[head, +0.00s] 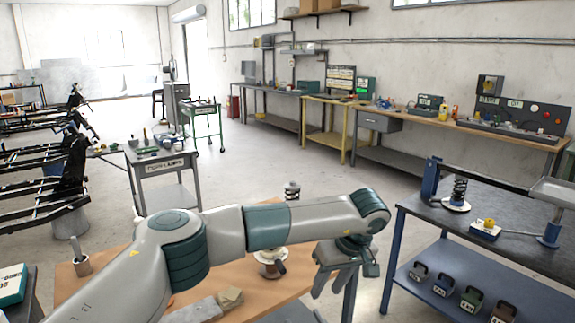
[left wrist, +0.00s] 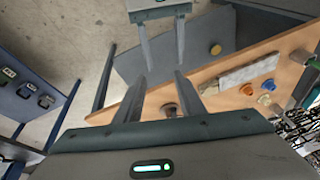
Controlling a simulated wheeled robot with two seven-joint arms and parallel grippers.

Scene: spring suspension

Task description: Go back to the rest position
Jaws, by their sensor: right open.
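My left arm crosses the head view from the left, above a wooden-topped table (head: 285,290). My left gripper (head: 330,292) hangs down at the table's right end, fingers apart. The left wrist view shows its two fingers (left wrist: 160,78) apart, with nothing held between them. My right gripper (left wrist: 165,65) shows at the top of the left wrist view, open and empty, facing the left one. I cannot make it out clearly in the head view. A stand with a round base (head: 270,265) is partly hidden behind my left arm.
A grey block (head: 200,312) and a tan block (head: 230,298) lie on the wooden table. At right, a dark-topped blue bench (head: 490,235) carries a coil spring (head: 459,192), with several small weights on its lower shelf. A grey cart (head: 160,163) stands behind. Open floor lies between.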

